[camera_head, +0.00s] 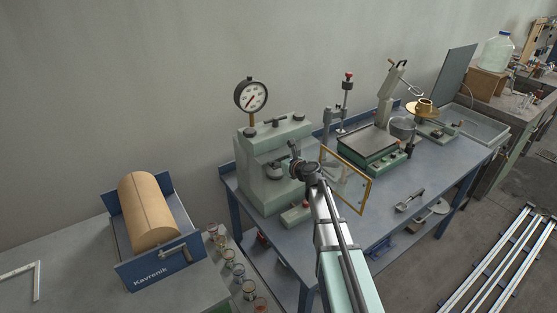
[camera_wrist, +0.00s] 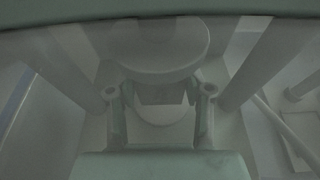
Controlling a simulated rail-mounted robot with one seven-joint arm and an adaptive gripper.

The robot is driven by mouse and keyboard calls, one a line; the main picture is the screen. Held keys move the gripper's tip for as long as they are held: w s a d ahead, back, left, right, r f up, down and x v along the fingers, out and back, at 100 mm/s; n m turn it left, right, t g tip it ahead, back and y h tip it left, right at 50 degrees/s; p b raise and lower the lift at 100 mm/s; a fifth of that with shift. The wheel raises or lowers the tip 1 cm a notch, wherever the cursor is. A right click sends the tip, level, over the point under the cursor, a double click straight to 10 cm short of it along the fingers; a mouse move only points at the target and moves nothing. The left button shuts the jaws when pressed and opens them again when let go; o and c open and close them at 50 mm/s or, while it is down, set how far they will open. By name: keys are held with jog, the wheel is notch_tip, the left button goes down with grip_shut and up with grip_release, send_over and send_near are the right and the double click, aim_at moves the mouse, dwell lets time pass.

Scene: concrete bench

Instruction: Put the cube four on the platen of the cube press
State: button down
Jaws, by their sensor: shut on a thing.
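The cube press (camera_head: 262,180) is a pale green machine on the blue bench, with a round dial gauge (camera_head: 250,96) above it. My gripper (camera_head: 297,165) reaches into its front opening. In the dim wrist view, the two fingers (camera_wrist: 162,96) are shut on a small grey block, the cube four (camera_wrist: 160,95); its number is not readable. A round upper plate (camera_wrist: 160,50) of the press hangs above the fingers. A pale round surface, apparently the platen (camera_wrist: 165,117), shows below and between them. I cannot tell whether the cube touches it. In the head view the cube is hidden.
A yellow-framed clear guard (camera_head: 346,180) stands open right of my arm. A blue cradle with a tan cylinder (camera_head: 148,212) and several glass jars (camera_head: 232,265) stand at left.

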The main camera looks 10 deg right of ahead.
jog(key=shift+f, duration=0.35)
jog(key=shift+c, duration=2.3)
grip_release()
jog(key=shift+r, duration=0.35)
jog(key=shift+s+r, duration=0.1)
jog(key=shift+r, duration=0.2)
jog(key=b+v, duration=0.2)
jog(key=v, duration=0.9)
jog(key=shift+s+d, duration=0.2)
jog(key=shift+s, duration=0.1)
